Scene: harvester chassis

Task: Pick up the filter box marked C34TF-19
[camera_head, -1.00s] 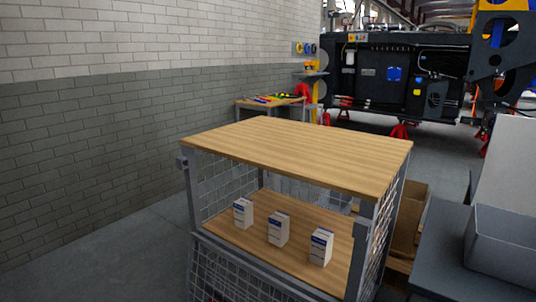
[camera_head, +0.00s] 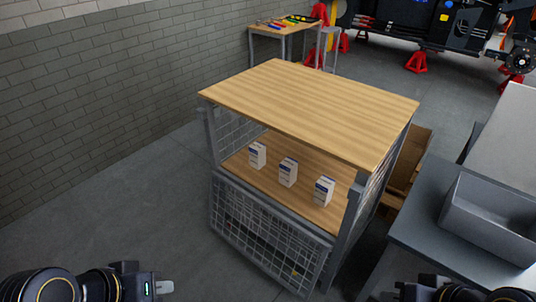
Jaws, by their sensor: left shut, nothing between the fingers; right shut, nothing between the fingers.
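Three small white and blue filter boxes stand upright in a row on the cart's inner wooden shelf: a left box (camera_head: 257,155), a middle box (camera_head: 288,172) and a right box (camera_head: 324,191). Their markings are too small to read, so I cannot tell which is C34TF-19. My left gripper (camera_head: 165,287) is at the bottom left, shut and empty, well short of the cart. My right gripper (camera_head: 392,297) is at the bottom right edge, mostly cut off, also away from the boxes.
The mesh cart has a wooden top (camera_head: 310,105) above the shelf (camera_head: 258,179) and a mesh front (camera_head: 265,235) below it. A grey bin (camera_head: 490,222) sits on a grey table at right. Cardboard (camera_head: 408,165) stands behind the cart. Floor at left is clear.

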